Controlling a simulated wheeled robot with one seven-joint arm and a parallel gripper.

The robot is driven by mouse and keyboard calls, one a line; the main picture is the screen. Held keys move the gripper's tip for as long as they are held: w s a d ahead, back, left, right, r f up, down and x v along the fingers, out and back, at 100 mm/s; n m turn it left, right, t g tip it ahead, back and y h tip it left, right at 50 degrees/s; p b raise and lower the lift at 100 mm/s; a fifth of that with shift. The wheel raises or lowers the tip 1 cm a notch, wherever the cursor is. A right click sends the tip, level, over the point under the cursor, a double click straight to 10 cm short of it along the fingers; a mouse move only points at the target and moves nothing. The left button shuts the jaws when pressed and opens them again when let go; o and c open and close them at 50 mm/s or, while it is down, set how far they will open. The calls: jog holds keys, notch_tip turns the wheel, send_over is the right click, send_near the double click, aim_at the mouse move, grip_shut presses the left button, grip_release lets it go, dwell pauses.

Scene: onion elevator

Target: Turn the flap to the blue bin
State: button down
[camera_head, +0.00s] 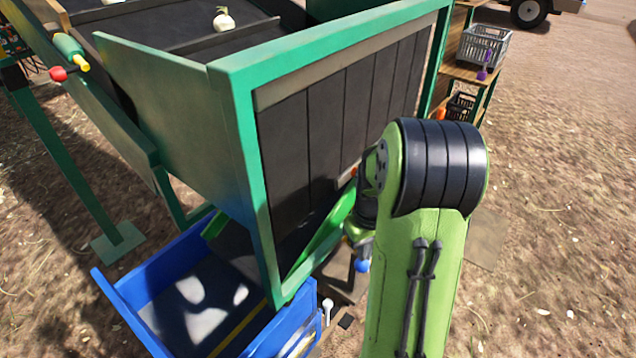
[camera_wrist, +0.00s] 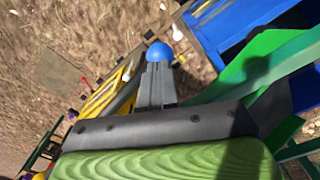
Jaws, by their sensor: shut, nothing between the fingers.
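The blue bin (camera_head: 172,245) stands at the lower left, under the green machine's outlet. It also shows at the upper right of the wrist view (camera_wrist: 235,25). A slanted green panel (camera_head: 325,232), perhaps the flap, is under the dark strip curtain; green panels (camera_wrist: 265,60) also show at the right of the wrist view. My gripper (camera_head: 364,252) is shut and empty, pointing down beside the outlet; it also shows in the wrist view (camera_wrist: 158,68). A blue ball (camera_wrist: 159,52) is right at its fingertips. I cannot tell whether they touch. My arm hides part of the outlet.
The green machine frame (camera_head: 238,150) stands close left of my arm. A yellow bin-like object (camera_wrist: 103,97) and a pale knob (camera_head: 327,304) are near the gripper. A shelf with a grey crate (camera_head: 484,46) stands behind. Open ground lies right.

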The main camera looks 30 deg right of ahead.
jog(key=shift+r, duration=0.15)
jog(key=s+d+r+p, duration=0.1)
jog(key=s+r+p, duration=0.2)
jog(key=s+r, duration=0.1)
jog(key=shift+s+d+r+p, duration=0.35)
jog(key=shift+s+r, duration=0.05)
jog(key=shift+r, duration=0.1)
